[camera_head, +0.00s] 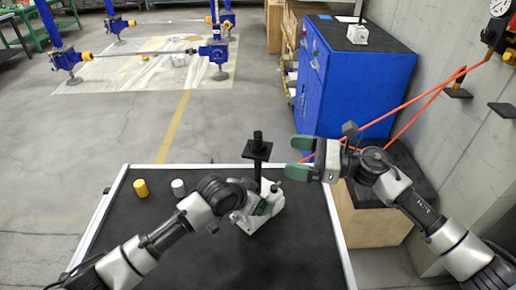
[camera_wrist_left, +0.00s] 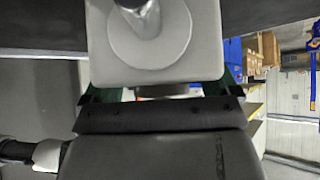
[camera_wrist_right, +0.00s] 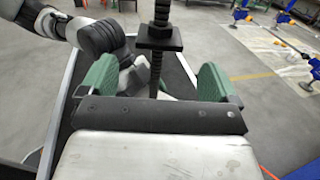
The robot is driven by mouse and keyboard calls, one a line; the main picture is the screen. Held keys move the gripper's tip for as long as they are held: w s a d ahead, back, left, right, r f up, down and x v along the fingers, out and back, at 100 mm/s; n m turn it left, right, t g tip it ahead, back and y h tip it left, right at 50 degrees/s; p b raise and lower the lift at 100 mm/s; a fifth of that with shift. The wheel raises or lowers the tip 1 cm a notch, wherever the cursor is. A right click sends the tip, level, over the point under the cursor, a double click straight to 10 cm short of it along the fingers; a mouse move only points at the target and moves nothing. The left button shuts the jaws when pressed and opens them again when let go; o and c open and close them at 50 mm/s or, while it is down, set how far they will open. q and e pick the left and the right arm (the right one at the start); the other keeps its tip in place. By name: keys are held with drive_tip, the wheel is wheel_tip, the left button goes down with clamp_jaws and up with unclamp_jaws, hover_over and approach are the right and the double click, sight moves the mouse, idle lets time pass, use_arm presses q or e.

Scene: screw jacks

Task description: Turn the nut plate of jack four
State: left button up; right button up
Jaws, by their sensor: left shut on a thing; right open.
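A jack with a pale grey body (camera_head: 250,218) stands on the dark cart top. Its black screw rises from it, with a square black nut plate (camera_head: 257,150) near the top. My left gripper (camera_head: 262,203) is shut on the jack body, whose pale block (camera_wrist_left: 155,65) fills the space ahead of the left wrist view. My right gripper (camera_head: 298,158) is open to the right of the screw at about plate height, not touching it. In the right wrist view, the nut plate (camera_wrist_right: 158,40) and threaded screw (camera_wrist_right: 155,72) appear between the green fingers, beyond them.
A blue cabinet (camera_head: 350,85) carries another small jack (camera_head: 357,34). Orange lines (camera_head: 405,105) run behind my right arm. The floor at left is open.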

sight(259, 149)
drive_tip(key=x, duration=0.9)
drive_tip(key=shift+w+a, duration=0.1)
drive_tip(key=shift+a, duration=0.05)
drive_tip(key=shift+c, duration=0.4)
drive_tip(key=c, duration=0.9)
drive_tip(key=shift+o, duration=0.2)
drive_tip(key=shift+w+m+t, duration=0.1)
drive_tip(key=shift+m+t, duration=0.3)
drive_tip(key=shift+t, duration=0.2)
